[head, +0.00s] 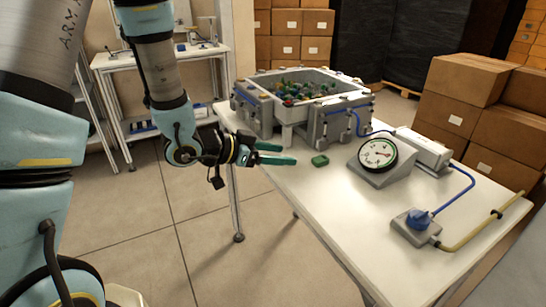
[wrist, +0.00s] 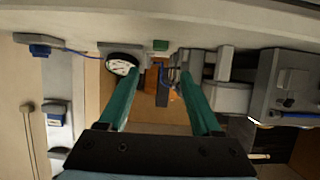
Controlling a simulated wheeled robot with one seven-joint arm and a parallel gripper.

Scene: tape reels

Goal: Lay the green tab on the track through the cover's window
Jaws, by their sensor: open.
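The green tab (head: 320,161) is a small green block lying on the white table (head: 345,215), just past my fingertips. It also shows in the wrist view (wrist: 160,45), at the top, centred beyond the gap between the fingers. My gripper (head: 290,154) has two long green fingers, spread open with nothing between them. It points right across the table's left edge, apart from the tab. In the wrist view my gripper (wrist: 161,71) also shows its fingers wide apart. I cannot make out a track or a cover with a window in either view.
A grey walled bin (head: 300,130) of coloured pieces stands behind the tab. A round dial on a grey wedge stand (head: 385,172) is to its right. A blue knob box (head: 416,222) with a hose sits near the right edge. The table's front middle is clear.

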